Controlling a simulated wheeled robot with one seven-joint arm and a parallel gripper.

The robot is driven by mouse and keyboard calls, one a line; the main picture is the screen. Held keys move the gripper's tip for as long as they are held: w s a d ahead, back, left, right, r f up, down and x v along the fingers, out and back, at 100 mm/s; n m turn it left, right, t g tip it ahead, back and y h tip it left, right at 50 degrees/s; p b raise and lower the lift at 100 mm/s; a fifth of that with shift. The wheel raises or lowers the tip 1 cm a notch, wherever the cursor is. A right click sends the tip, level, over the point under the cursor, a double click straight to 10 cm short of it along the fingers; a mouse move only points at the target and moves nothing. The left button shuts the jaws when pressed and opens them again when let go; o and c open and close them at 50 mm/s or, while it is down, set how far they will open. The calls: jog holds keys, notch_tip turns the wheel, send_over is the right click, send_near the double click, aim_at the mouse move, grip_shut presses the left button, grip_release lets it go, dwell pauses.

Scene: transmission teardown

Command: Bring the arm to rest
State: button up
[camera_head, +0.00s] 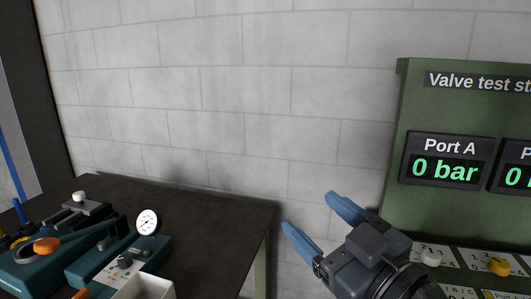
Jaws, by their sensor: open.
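My gripper (312,219) is in the lower right of the head view, with its two blue fingers spread apart. Nothing is between the fingers. The fingers point up and to the left, in front of the pale block wall (230,100). My gripper's dark body overlaps the lower left part of the green valve test stand (395,150) in the picture. I cannot tell how far apart they are.
The test stand's Port A display (446,160) reads 0 bar, with a white knob (431,258) and a yellow knob (499,266) below. A dark table (215,225) at left carries a teal device with a round gauge (148,222), an orange-tipped lever (47,245) and a pale open box (142,288).

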jog(key=s+d+f+m+h, duration=0.3)
jog(key=s+f+m+h, duration=0.25)
jog(key=s+f, duration=0.3)
jog(key=s+d+f+m+h, duration=0.35)
jog(key=s+f+m, duration=0.3)
jog(key=s, duration=0.25)
jog(key=s+d+f+n, duration=0.1)
jog(key=s+d, duration=0.2)
jog(key=s, duration=0.6)
jog(key=s+d+f+n+g, duration=0.1)
jog(key=s+d, duration=0.3)
jog(key=s, duration=0.6)
jog(key=shift+s+d+f+g+h, duration=0.15)
jog(key=shift+d+f+g+h, duration=0.2)
jog(key=shift+f, duration=0.2)
